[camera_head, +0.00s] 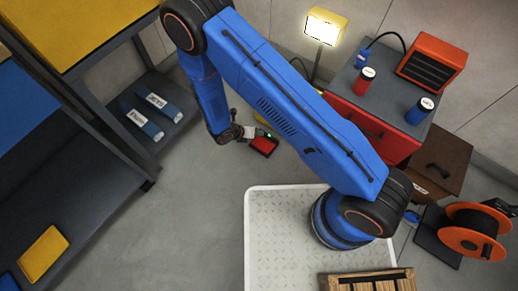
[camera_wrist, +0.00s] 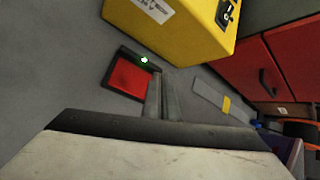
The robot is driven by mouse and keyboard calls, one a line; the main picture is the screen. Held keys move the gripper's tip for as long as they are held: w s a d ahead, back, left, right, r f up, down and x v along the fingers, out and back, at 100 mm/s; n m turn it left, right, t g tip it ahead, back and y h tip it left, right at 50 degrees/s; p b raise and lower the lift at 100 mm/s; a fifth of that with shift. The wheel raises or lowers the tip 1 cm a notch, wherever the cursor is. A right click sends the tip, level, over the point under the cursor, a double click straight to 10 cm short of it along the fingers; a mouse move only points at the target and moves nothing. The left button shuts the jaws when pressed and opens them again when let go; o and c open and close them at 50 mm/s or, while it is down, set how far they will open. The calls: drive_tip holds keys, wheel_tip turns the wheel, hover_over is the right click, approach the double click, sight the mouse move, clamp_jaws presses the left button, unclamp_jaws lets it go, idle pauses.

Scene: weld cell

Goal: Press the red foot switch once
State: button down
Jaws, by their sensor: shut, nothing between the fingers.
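The red foot switch (camera_wrist: 130,76) is a flat red pad in a dark frame on the grey floor. A small green light glows at its upper edge in the wrist view. In the head view the switch (camera_head: 263,145) lies just right of my gripper (camera_head: 243,134). In the wrist view my gripper (camera_wrist: 160,98) is shut and empty, and its fingers overlap the right edge of the switch frame. I cannot tell whether the fingertips touch it. Part of the switch is hidden in the head view by my arm.
A yellow box (camera_wrist: 175,25) stands beside the switch. A red cabinet (camera_head: 372,128) is to the right, and a dark shelf rack (camera_head: 100,120) stands on the left. A wire spool (camera_head: 470,233) sits at the right. The floor left of the switch is clear.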

drive_tip(key=shift+s+a+f+n, duration=0.1)
drive_tip(key=shift+s+f+n, duration=0.1)
drive_tip(key=shift+f, duration=0.3)
drive_tip(key=shift+s+a+f+n, duration=0.1)
drive_tip(key=shift+s+f+n, duration=0.1)
drive_tip(key=shift+f, duration=0.25)
approach(261, 148)
drive_tip(key=shift+w+d+f, duration=0.6)
drive_tip(key=shift+w+d, duration=0.05)
drive_tip(key=shift+d, duration=0.25)
drive_tip(key=shift+w+d+f, duration=0.6)
drive_tip(key=shift+w+d, duration=0.05)
drive_tip(key=shift+d, duration=0.25)
drive_tip(key=shift+f, duration=1.2)
idle(2.0)
drive_tip(key=shift+r, duration=1.25)
drive_tip(key=shift+r, duration=0.1)
